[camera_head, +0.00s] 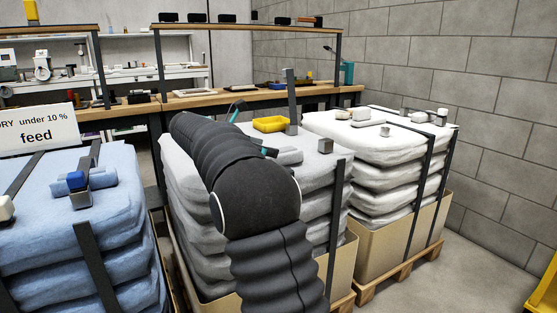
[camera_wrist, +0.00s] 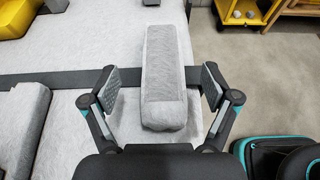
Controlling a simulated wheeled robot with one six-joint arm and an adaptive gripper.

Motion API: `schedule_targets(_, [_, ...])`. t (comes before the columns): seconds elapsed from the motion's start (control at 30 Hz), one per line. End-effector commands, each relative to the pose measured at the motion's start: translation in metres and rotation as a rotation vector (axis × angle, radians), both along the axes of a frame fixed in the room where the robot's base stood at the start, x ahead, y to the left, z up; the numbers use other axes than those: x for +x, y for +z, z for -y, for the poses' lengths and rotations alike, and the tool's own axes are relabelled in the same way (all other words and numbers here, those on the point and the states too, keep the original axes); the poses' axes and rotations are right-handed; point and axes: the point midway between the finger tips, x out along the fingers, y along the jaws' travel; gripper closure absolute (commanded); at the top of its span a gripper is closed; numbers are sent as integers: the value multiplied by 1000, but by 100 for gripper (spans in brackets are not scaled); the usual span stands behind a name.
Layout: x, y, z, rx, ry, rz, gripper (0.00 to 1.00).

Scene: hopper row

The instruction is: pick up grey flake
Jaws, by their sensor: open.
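A long grey block with a cloth-like surface (camera_wrist: 163,75) shows in the wrist view, above a dark strap on the pale grey bag top. I take it for the grey flake. My gripper (camera_wrist: 160,88) is open, with one finger on each side of the block and a visible gap at each. In the head view my arm covers part of the grey stack (camera_head: 325,170), and the gripper is mostly hidden. I cannot clearly match the block there. A second grey piece (camera_wrist: 20,125) lies left of the gripper in the wrist view.
A yellow tray (camera_head: 270,124) sits on the grey stack. A tall grey post (camera_head: 291,95) rises beside it. Blue bags (camera_head: 110,220) stand left, white bags (camera_head: 375,150) right. A wooden bench (camera_head: 200,101) and block wall (camera_head: 425,70) lie behind.

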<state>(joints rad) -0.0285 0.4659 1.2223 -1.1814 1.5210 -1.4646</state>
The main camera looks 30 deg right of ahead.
Motion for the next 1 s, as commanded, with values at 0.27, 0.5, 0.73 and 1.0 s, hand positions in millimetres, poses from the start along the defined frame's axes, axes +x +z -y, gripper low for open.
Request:
schedule_targets(0.27, [-2, -17, 33, 0, -2, -1, 14])
schedule_targets(0.5, [-1, -20, 42, 0, 1, 0, 14])
schedule_targets(0.73, [-1, -20, 42, 0, 0, 0, 51])
schedule_targets(1.0, [-1, -20, 42, 0, 0, 0, 79])
